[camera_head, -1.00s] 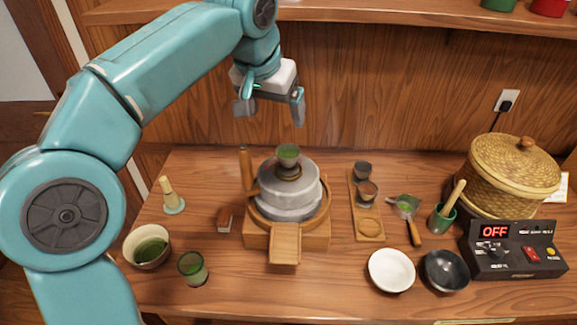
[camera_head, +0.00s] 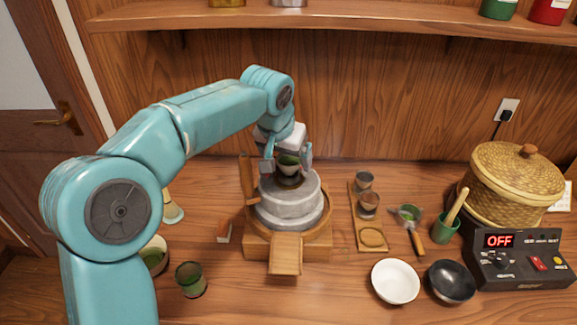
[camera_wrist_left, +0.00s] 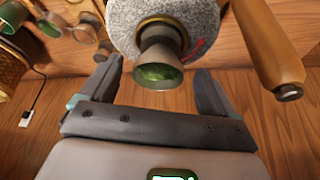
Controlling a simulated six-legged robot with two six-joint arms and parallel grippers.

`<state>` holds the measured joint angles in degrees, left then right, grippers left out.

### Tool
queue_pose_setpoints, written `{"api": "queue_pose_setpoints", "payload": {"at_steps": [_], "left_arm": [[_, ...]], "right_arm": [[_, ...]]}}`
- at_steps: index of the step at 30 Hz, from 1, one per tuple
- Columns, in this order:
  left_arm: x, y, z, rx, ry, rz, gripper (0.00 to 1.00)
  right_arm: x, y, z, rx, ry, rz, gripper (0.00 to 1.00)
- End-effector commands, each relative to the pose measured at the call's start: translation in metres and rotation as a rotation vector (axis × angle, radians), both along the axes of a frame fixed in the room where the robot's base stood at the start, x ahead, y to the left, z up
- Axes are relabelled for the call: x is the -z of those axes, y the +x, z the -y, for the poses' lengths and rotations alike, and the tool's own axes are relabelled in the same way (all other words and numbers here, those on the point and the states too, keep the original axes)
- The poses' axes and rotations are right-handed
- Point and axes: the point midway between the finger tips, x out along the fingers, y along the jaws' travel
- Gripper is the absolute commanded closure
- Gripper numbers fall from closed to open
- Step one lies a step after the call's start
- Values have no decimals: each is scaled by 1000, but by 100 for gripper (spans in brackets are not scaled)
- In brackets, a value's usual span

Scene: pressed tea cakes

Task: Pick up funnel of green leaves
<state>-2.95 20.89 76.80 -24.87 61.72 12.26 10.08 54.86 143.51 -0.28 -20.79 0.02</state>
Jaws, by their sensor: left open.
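The funnel of green leaves (camera_head: 288,166) sits upright on top of the grey stone mill (camera_head: 290,203). My left gripper (camera_head: 287,160) is open above the mill, with a finger on each side of the funnel in the head view. In the left wrist view, the funnel (camera_wrist_left: 159,68) shows its leaf-filled mouth between the two spread fingertips (camera_wrist_left: 158,72), with gaps on both sides. The mill's stone top (camera_wrist_left: 125,20) is behind it. My right gripper is not in view.
The mill's wooden handle (camera_head: 247,179) stands close to the left of the gripper and also shows in the wrist view (camera_wrist_left: 270,50). A wooden tray (camera_head: 372,239) with small cups is to the right. A wall shelf (camera_head: 340,17) runs above.

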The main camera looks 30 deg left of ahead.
Motion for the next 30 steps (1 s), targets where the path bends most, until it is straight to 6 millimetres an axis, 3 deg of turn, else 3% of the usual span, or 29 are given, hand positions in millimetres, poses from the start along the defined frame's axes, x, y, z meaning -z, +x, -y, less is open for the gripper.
{"api": "queue_pose_setpoints", "payload": {"at_steps": [6,14,19,20,30], "left_arm": [[28,14,0,-1,-1,-2,11],[31,15,0,-1,0,0,11],[31,15,0,0,0,0,63],[31,15,0,0,-1,0,69],[31,15,0,0,-1,0,70]], "right_arm": [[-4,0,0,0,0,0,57],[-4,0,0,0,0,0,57],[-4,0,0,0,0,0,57],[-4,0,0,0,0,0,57],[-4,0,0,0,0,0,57]]}}
